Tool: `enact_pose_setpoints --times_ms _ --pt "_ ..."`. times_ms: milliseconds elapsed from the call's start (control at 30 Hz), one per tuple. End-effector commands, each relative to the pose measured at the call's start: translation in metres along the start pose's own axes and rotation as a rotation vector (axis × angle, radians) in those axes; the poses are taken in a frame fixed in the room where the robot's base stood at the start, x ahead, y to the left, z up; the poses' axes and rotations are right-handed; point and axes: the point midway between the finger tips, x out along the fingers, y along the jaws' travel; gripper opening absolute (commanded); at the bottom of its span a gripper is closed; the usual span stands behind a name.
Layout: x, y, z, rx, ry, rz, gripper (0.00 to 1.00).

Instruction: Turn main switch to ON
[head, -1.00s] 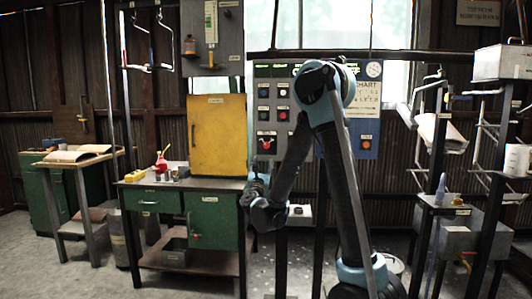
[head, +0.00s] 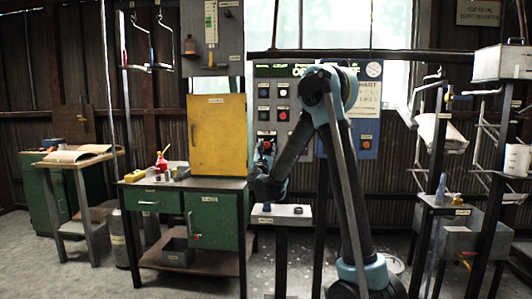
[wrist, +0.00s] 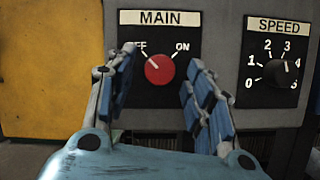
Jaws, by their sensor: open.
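The main switch is a red round knob (wrist: 159,69) on a black plate labelled MAIN, with OFF at its left and ON at its right. Its white mark points up and left, toward OFF. My gripper (wrist: 160,92) is open in the wrist view, with one blue-padded finger on each side below the knob. The knob sits between and beyond the fingertips, and I see no contact. In the head view my gripper (head: 264,150) is in front of the lower left of the control panel (head: 296,125), hiding much of the switch.
A yellow cabinet door (head: 217,134) stands close to the left of the panel. A small grey box (head: 282,214) sits on a stand below my gripper.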

Motion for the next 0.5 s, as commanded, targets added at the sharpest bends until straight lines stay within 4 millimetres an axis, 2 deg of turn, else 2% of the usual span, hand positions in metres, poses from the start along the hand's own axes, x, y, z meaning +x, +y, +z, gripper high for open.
enact_pose_setpoints --times_ms 200,400,500 --pt "0.0001 -0.0001 0.0000 0.000 0.000 0.000 0.46" --pt "0.0000 -0.0002 0.0001 0.000 0.000 0.000 0.04" --pt "0.0000 -0.0003 0.0001 0.000 0.000 -0.001 0.04"
